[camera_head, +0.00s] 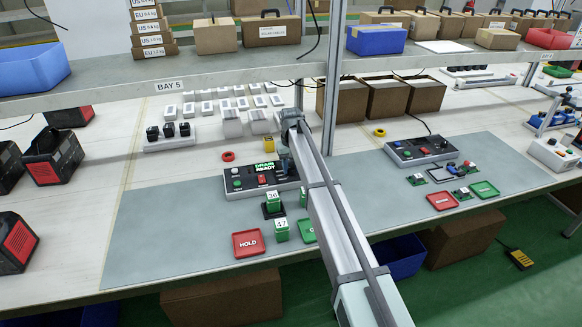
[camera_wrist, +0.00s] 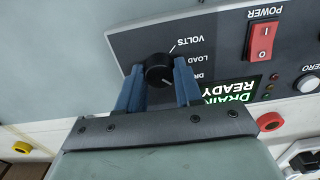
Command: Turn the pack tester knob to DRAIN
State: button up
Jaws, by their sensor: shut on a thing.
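The pack tester (camera_head: 242,180) is a dark panel on the grey mat under the BAY 5 shelf. Its lit green display (camera_wrist: 232,97) reads DRAIN READY. The black knob (camera_wrist: 158,70) shows in the wrist view beside the labels VOLTS, LOAD and a partly hidden DR... label. A small white mark on the knob lies toward the DR... side. My gripper (camera_wrist: 158,66) is shut on the knob, one blue finger on each side. In the head view my arm hides the tester's right end and the knob.
Green packs (camera_head: 281,231) numbered 36 and 47 stand in front of the tester. A red HOLD tray (camera_head: 247,254) lies near the front edge. The mat's left part is clear.

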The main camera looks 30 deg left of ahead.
aim_at(291, 168)
jog(key=o, duration=1)
jog(key=shift+r, duration=0.1)
notch_tip(291, 168, up, 14)
jog(key=shift+f, duration=0.15)
dwell(0.5)
